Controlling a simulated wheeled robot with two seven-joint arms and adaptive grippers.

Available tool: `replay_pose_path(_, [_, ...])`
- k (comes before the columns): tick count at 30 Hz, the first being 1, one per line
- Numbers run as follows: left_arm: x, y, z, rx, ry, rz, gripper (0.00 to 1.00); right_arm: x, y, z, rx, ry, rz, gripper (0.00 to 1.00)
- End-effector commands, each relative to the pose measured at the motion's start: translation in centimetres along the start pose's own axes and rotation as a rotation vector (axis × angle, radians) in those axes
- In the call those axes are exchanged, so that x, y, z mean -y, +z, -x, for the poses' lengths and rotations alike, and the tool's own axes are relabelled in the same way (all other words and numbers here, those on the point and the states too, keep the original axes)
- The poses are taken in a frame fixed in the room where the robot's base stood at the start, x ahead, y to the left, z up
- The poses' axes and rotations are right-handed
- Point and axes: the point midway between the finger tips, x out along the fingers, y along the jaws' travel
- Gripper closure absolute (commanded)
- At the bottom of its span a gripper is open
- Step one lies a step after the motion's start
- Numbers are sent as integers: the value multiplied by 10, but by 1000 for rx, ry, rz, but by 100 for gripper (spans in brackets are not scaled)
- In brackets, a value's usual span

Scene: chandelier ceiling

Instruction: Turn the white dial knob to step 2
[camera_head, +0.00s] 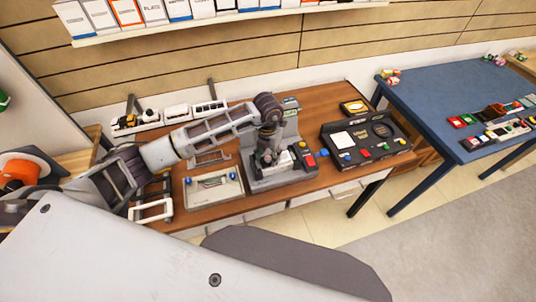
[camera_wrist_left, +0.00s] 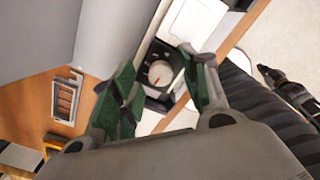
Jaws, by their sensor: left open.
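The white dial knob (camera_wrist_left: 160,73) shows in the left wrist view, round with a small red mark toward its lower left. In the head view my left gripper (camera_head: 266,158) points down over a grey machine (camera_head: 285,178) on the wooden table, and the knob cannot be made out there. My right gripper is not in view.
Beside the machine are a grey tray (camera_head: 213,203) and a black panel (camera_head: 362,160) with coloured buttons. A toy train (camera_head: 165,115) stands along the table's back edge. A blue table (camera_head: 450,95) with small items stands to the right, past a gap.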

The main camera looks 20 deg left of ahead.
Motion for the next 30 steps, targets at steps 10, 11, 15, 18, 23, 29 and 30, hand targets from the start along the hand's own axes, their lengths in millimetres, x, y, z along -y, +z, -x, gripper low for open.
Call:
replay_pose_path(10, [0,0,-3,0,0,-1,55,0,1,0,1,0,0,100])
replay_pose_path(11, [0,0,-3,0,0,-1,56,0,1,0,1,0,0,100])
replay_pose_path(15, [0,0,-3,0,0,-1,74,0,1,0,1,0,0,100])
replay_pose_path(18, [0,0,-3,0,0,-1,87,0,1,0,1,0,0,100])
replay_pose_path(23, [0,0,-3,0,0,-1,100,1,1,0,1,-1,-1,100])
replay_pose_path(29, [0,0,-3,0,0,-10,100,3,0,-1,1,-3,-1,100])
replay_pose_path(30, [0,0,-3,0,0,-15,100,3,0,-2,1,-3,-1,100])
